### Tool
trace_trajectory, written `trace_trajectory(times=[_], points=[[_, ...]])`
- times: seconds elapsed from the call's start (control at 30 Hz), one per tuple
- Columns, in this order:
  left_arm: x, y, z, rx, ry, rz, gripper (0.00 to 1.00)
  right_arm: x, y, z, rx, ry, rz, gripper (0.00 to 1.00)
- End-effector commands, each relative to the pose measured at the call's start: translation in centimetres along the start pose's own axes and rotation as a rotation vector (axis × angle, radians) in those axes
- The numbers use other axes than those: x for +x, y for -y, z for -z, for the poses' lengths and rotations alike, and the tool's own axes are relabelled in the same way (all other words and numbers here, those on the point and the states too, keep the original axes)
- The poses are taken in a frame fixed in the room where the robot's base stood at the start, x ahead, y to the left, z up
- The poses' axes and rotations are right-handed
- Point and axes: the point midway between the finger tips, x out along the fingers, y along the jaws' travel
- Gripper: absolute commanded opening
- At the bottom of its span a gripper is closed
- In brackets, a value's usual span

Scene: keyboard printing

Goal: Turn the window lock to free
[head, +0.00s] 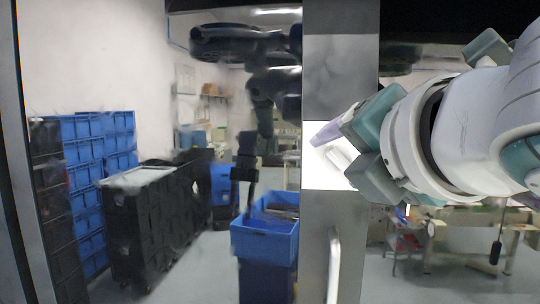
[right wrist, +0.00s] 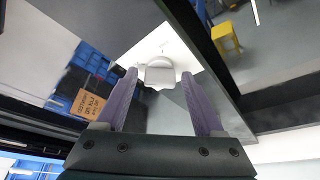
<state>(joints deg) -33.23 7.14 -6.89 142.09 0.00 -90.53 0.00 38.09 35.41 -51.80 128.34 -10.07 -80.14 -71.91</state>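The window lock (right wrist: 160,70) is a small light grey knob on a white plate, seen in the right wrist view. It also shows in the head view as a pale piece (head: 341,158) on the white panel, partly hidden by my right gripper. My right gripper (right wrist: 158,77) is open, with its two purple fingers apart. The lock appears between and just beyond the fingertips; I see no finger clearly touching it. In the head view the right gripper (head: 327,139) comes in from the right, close to the white panel. My left gripper is not in view.
A grey frame post (head: 341,75) with a vertical handle (head: 334,265) stands beside large panes. Beyond are stacked blue crates (head: 83,155), a black cabinet (head: 150,225), a blue bin (head: 265,238) and a dark robot arm (head: 262,85). A yellow stool (right wrist: 227,37) shows in the wrist view.

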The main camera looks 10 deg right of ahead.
Motion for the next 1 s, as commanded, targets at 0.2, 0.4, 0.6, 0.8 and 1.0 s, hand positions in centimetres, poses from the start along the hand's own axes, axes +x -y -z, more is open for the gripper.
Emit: trace_trajectory(times=[0.2, 0.4, 0.6, 0.8, 1.0], points=[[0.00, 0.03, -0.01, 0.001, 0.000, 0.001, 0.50, 0.01, 0.01, -0.02, 0.000, 0.000, 0.000, 0.44], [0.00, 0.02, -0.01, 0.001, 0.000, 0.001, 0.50, 0.02, 0.01, -0.03, 0.000, 0.000, 0.000, 0.21], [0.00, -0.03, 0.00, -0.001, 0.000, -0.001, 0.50, 0.03, 0.02, -0.04, 0.000, 0.001, 0.001, 0.00], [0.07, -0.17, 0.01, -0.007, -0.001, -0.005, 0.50, 0.05, 0.06, -0.03, 0.004, 0.001, -0.001, 0.00], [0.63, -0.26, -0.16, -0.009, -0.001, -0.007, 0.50, 0.10, 0.25, 0.05, 0.046, 0.002, -0.017, 0.00]])
